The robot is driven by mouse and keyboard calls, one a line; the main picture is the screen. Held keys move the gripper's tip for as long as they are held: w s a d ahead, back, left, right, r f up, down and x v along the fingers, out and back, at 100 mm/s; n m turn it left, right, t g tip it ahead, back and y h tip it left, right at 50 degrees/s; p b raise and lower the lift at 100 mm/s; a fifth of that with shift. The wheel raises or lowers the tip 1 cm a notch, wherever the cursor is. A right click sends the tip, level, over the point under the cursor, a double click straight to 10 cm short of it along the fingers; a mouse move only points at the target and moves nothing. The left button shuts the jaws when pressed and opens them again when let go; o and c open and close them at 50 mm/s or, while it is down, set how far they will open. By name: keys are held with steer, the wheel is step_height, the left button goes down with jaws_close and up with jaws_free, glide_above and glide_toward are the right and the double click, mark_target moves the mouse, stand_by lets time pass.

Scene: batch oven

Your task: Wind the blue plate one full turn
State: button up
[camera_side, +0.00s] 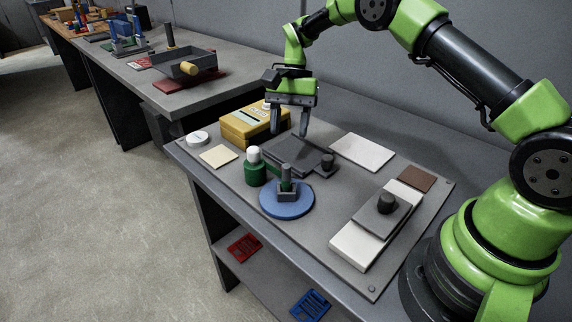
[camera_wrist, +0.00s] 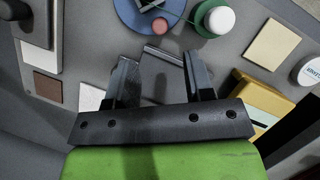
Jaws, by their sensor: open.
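The blue plate (camera_side: 287,203) is a round disc lying flat on the grey work board. A dark grey block with an upright grey-green post (camera_side: 286,178) stands on it near its middle. In the wrist view the blue plate (camera_wrist: 138,18) is at the top edge, partly cut off, with a reddish round top (camera_wrist: 160,27) over it. My gripper (camera_side: 290,132) is open and empty, fingers pointing down. It is above a dark flat panel (camera_side: 296,157), behind the plate and apart from it. In the wrist view my gripper (camera_wrist: 157,65) shows both fingers spread.
A green bottle with a white cap (camera_side: 255,167) stands close left of the plate. A yellow box (camera_side: 254,122) is behind it.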

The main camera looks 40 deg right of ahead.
steer(key=x, duration=0.8)
steer(key=shift+f, duration=0.35)
jaws_close()
